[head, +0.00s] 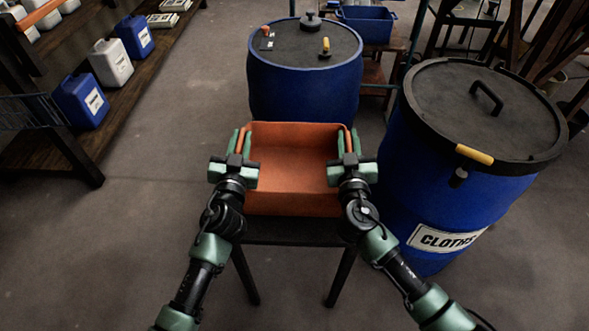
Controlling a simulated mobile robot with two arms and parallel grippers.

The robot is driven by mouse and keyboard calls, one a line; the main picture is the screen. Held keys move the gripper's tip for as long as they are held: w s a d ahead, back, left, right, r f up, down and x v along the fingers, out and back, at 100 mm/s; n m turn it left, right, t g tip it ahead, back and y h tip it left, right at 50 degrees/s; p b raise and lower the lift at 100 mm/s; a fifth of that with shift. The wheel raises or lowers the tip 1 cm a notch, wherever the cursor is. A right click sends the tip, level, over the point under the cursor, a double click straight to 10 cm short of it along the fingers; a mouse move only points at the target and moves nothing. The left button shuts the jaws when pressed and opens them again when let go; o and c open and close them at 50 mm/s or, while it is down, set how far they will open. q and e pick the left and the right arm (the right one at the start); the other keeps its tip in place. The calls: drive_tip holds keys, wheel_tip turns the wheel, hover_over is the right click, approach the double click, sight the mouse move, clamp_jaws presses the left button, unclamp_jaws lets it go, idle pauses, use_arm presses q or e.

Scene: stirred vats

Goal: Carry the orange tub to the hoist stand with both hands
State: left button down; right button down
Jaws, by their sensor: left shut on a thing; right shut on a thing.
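The orange tub (292,204) is an open, empty rectangular box in the middle of the head view. It is over a small dark stand (290,233) with splayed legs; I cannot tell whether it touches the stand's top. My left gripper (238,150) is shut on the tub's left side, at its handle. My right gripper (348,150) is shut on the tub's right side, at its handle. Both fingertips partly hide the handles. I cannot tell which thing here is the hoist stand.
A blue vat (300,92) with a dark lid stands just behind the tub. A larger blue barrel (425,200) labelled CLOTHS stands close on the right. Shelves with blue and white canisters (110,64) are at left. A blue bin (367,25) is behind. The left floor is clear.

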use_arm(q)
drive_tip(key=shift+r, duration=0.15)
use_arm(e)
drive_tip(key=shift+d+r, duration=0.1)
drive_tip(key=shift+r, duration=0.05)
idle(0.6)
